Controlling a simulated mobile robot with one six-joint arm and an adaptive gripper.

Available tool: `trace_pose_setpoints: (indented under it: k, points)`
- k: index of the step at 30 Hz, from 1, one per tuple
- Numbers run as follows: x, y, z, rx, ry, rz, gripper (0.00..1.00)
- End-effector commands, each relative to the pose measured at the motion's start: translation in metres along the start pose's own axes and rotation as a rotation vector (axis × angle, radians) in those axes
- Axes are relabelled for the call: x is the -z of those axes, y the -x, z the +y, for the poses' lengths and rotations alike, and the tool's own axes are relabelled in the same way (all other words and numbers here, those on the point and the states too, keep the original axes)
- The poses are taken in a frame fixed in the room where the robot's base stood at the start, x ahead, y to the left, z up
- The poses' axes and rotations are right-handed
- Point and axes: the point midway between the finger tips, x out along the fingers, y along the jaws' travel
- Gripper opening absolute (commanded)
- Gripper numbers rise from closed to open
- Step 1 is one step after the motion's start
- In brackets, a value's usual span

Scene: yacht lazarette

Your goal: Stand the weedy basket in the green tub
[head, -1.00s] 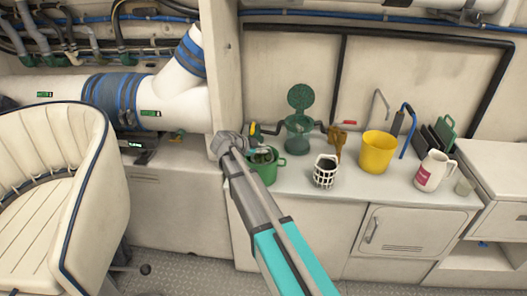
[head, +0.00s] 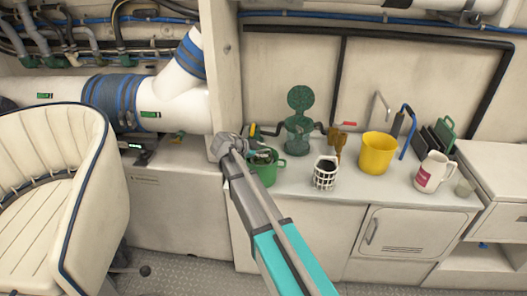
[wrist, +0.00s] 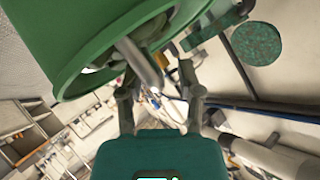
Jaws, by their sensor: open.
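The green tub (head: 266,174) stands on the counter's left end. Its rim and wall fill the upper left of the wrist view (wrist: 75,65). My gripper (head: 259,153) is at the tub's mouth. In the wrist view my gripper (wrist: 160,92) has its two fingers spread apart with nothing clearly between them. A grey rod and a dull greenish shape show at the tub's mouth there; I cannot tell whether they are a basket. A white lattice basket (head: 325,173) with a dark inside stands upright on the counter, right of the tub and apart from my gripper.
A clear green strainer (head: 298,138) with its round green lid (head: 300,98) raised stands behind the tub. A wall post (head: 226,70) rises close beside my wrist.

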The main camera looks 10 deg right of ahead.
Motion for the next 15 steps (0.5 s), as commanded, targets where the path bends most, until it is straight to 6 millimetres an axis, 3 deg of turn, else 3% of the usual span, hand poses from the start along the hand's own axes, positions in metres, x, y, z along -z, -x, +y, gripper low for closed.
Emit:
trace_pose_setpoints:
  k: [8,15]
  points:
    - [0.003,0.026,-0.002,0.001,0.001,-0.001,0.46]
    - [0.004,0.065,-0.003,0.001,0.001,-0.001,0.46]
